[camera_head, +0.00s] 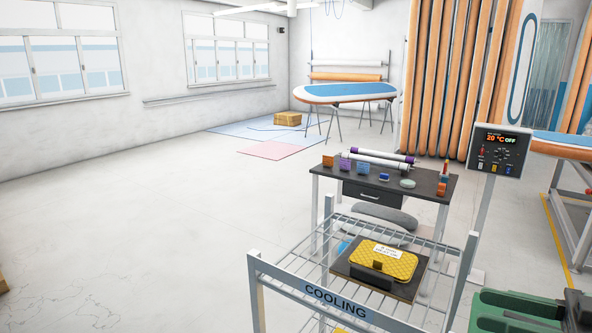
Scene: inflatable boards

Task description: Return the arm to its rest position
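A green and black part in the bottom right corner appears to be my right gripper (492,312), cut off by the picture's edge. I cannot tell whether it is open or shut, and I see nothing clearly held in it. It shows to the right of the metal rack marked COOLING (335,301). My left gripper and arm are not in view.
A yellow waffle-textured piece (396,264) with a white label lies on a dark board on the rack. Behind stands a dark desk (428,184) with rolls and small items. A control panel (499,150) reads 20 °C OFF.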

